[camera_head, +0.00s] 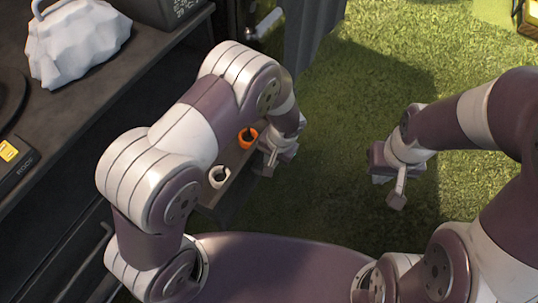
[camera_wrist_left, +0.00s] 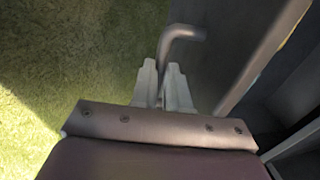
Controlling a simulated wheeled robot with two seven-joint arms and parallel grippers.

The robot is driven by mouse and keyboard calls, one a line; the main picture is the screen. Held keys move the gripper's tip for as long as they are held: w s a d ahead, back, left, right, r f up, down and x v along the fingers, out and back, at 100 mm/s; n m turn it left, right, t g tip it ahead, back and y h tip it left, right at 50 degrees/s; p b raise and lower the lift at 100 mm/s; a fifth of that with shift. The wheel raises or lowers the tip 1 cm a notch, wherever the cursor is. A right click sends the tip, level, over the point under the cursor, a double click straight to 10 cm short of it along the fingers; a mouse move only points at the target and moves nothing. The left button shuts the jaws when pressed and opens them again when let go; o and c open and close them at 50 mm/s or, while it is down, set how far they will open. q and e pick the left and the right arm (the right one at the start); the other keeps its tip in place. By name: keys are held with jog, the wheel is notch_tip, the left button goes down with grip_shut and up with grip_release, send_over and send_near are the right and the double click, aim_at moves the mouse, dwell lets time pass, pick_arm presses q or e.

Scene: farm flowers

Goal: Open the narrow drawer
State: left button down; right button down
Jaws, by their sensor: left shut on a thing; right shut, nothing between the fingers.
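My left gripper (camera_head: 268,165) is beside a narrow drawer (camera_head: 240,182), whose brown edge shows beyond my left arm in the head view. In the left wrist view, my left gripper's fingers (camera_wrist_left: 165,88) are closed at the lower end of a grey bent bar handle (camera_wrist_left: 178,42). The handle stands out from a dark grey front (camera_wrist_left: 225,45). My left arm hides much of the drawer in the head view. My right gripper (camera_head: 394,196) is shut and empty, hanging over the grass.
A dark workbench (camera_head: 70,125) on the left holds a crumpled white bag (camera_head: 75,42). Open grass (camera_head: 345,130) lies between my arms.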

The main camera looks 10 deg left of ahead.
pick_arm(q)
jog(key=c, duration=1.1)
grip_release()
jog(key=shift+s+d+r+p, duration=0.25)
jog(key=shift+r+p, duration=0.6)
jog(key=shift+r, duration=1.25)
jog(key=shift+d+r+p, duration=0.45)
jog(key=shift+r+p, duration=0.35)
jog(key=shift+r, duration=1.25)
jog(key=shift+s+d+r+p, duration=0.25)
jog(key=shift+r+p, duration=0.6)
jog(key=shift+r, duration=1.25)
jog(key=shift+w+d, duration=0.1)
